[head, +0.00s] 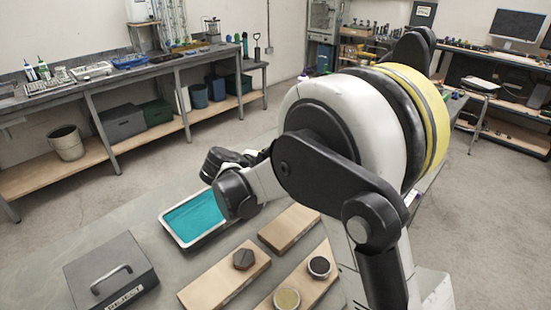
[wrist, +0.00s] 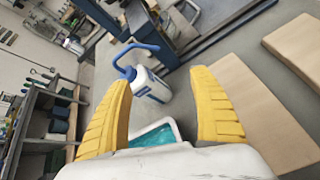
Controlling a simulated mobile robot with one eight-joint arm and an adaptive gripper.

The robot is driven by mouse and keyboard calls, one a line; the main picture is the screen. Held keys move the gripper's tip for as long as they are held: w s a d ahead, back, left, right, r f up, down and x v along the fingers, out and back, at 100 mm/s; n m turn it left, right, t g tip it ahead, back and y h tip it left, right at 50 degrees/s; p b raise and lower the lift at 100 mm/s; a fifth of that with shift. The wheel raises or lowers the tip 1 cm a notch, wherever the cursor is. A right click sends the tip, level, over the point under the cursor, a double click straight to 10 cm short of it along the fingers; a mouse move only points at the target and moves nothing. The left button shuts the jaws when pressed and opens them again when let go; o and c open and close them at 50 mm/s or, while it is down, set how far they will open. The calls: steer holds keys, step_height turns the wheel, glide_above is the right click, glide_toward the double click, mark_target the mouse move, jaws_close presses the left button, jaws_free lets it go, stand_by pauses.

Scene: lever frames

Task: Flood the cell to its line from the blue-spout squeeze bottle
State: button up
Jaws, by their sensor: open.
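The squeeze bottle (wrist: 152,88) is white with a bent blue spout. It stands on the grey table beyond my fingertips in the wrist view and appears between them. I do not see it in the head view, where my arm covers much of the table. My gripper (wrist: 160,78) has yellow fingers spread wide with nothing held between them. A round dark-centred cup (head: 319,266) and a round olive-topped cup (head: 287,299) sit on a wooden board in the head view. I cannot tell which thing is the cell, and no fill line is readable.
A white tray with teal content (head: 195,217) lies near my arm. A grey box marked REJECT (head: 110,272) stands at front left. A dark hexagonal piece (head: 243,259) sits on a wooden board (head: 212,286); another board (head: 290,229) lies behind. A bench (head: 130,78) is beyond the aisle.

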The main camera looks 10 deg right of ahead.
steer(key=w+a+f+n+h, duration=0.1)
steer(key=f, duration=0.1)
steer(key=w+a+f+n, duration=0.1)
steer(key=a+n, duration=0.1)
steer(key=w+a+f+n+t+h, duration=0.1)
steer(key=a+f, duration=0.1)
steer(key=shift+w+f+n+h, duration=0.3)
steer(key=shift+w+f, duration=0.05)
steer(key=shift+w+a+f, duration=0.1)
steer(key=shift+a+f, duration=0.05)
steer(key=shift+f, duration=0.2)
steer(key=shift+r+b+x, duration=0.1)
steer(key=shift+b+x, duration=0.25)
steer(key=shift+x, duration=2.35)
steer(key=shift+r+b+x, duration=0.15)
steer(key=shift+b+x, duration=0.15)
steer(key=shift+x, duration=2.4)
steer(key=c, duration=0.9)
steer(key=shift+r, duration=0.1)
